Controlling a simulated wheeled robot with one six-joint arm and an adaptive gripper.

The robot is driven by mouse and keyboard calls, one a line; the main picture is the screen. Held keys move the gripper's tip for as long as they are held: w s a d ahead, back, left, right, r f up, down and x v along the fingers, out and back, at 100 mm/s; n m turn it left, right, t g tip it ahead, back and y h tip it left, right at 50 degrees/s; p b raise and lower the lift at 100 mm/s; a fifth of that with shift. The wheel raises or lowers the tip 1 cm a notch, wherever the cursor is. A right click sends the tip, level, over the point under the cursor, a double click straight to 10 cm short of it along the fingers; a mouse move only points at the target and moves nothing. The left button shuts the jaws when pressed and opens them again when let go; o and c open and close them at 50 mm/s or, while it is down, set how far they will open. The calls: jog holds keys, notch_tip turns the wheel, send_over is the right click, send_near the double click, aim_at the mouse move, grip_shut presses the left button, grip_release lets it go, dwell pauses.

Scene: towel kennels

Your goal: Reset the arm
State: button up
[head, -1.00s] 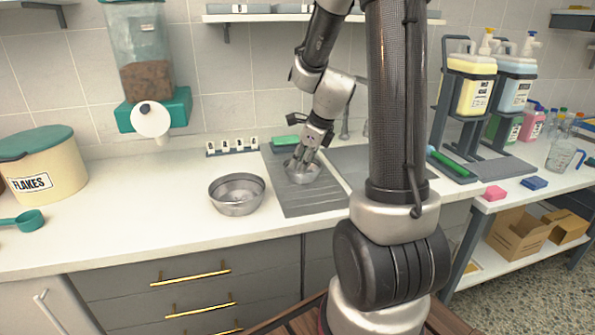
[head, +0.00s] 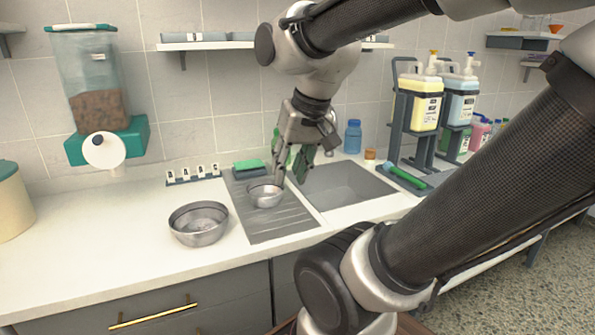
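My gripper (head: 289,176) hangs fingers down in front of the wall, over the area between the drainboard and the sink. Its fingers are apart, with a gap between them and nothing seen held. A small steel bowl (head: 265,196) stands upright on the grey ridged drainboard (head: 275,226), just below and left of the fingers in the picture. The gripper looks apart from the bowl, though the exact distance is hard to tell. My arm reaches in from the right and hides part of the right-hand counter.
A larger steel bowl (head: 198,223) stands on the white counter (head: 110,245). A kibble dispenser (head: 95,90) hangs at left; pump bottles (head: 425,105) stand at right. A shelf (head: 205,45) is above.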

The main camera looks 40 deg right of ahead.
jog(key=s+n, duration=0.2)
jog(key=n, duration=0.1)
jog(key=shift+s+n, duration=0.2)
jog(key=shift+n, duration=0.2)
dwell(0.9)
